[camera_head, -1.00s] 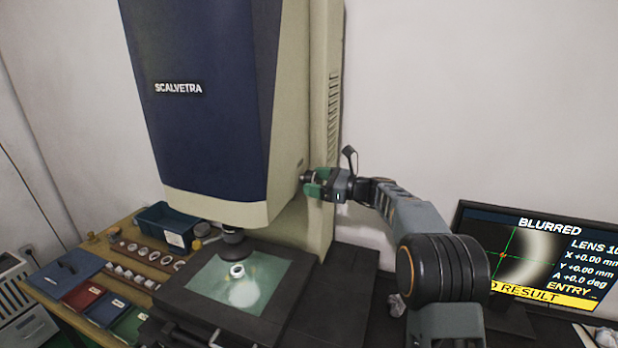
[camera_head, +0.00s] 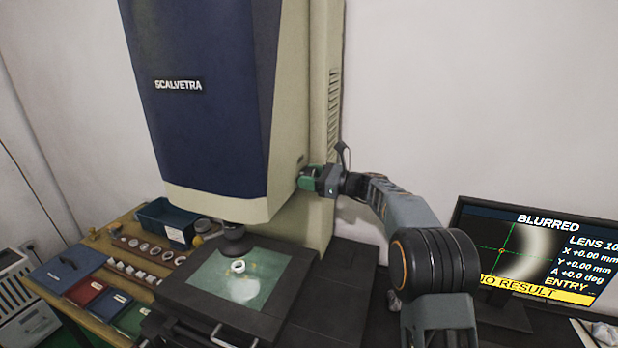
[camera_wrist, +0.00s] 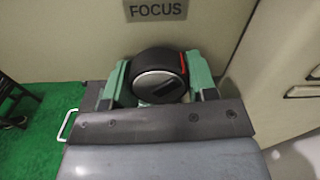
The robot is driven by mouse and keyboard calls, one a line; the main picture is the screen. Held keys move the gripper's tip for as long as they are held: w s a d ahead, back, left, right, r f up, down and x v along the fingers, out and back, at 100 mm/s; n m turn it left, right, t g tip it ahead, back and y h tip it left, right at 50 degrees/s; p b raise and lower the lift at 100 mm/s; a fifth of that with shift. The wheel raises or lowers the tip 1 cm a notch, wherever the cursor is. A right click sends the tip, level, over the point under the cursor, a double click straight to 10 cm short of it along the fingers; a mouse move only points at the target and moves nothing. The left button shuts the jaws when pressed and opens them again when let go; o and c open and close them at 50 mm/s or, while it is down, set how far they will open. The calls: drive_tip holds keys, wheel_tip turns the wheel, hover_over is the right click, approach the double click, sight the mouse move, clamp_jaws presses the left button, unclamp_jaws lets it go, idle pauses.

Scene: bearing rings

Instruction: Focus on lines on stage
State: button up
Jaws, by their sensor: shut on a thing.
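The measuring machine (camera_head: 215,95) is a tall blue and cream column marked SCALVETRA. On its right side is the focus knob, which the wrist view shows as a black knob (camera_wrist: 156,76) with a silver face below a FOCUS label (camera_wrist: 156,9). My gripper (camera_head: 308,180) is shut on this knob, with a green finger on each side of it in the wrist view. A white ring (camera_head: 238,267) sits on the lit glass stage (camera_head: 212,284) under the lens (camera_head: 236,240). The monitor (camera_head: 530,257) reads BLURRED and NO RESULT, with a soft-edged bright band.
At left, a wooden bench (camera_head: 118,222) carries a blue bin (camera_head: 165,224), racks of rings and red, blue and green trays. The monitor stands right of my arm. A pale wall is behind, with free space above my arm.

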drive_tip(key=shift+c, duration=0.8)
drive_tip(key=shift+f+n+b, duration=0.1)
drive_tip(key=shift+n+b, duration=0.2)
drive_tip(key=shift+b, duration=0.2)
drive_tip(key=shift+n+b, duration=0.3)
drive_tip(key=shift+b, duration=0.1)
drive_tip(key=shift+f+n+b, duration=0.1)
drive_tip(key=shift+n+b, duration=1.1)
drive_tip(key=shift+b, duration=0.05)
drive_tip(key=n+b, duration=0.3)
drive_tip(key=shift+w+d+n, duration=0.1)
drive_tip(key=shift+w+n, duration=0.05)
drive_tip(key=shift+n, duration=0.15)
drive_tip(key=shift+r+n+b, duration=0.3)
drive_tip(key=shift+n+b, duration=0.2)
drive_tip(key=shift+n, duration=0.3)
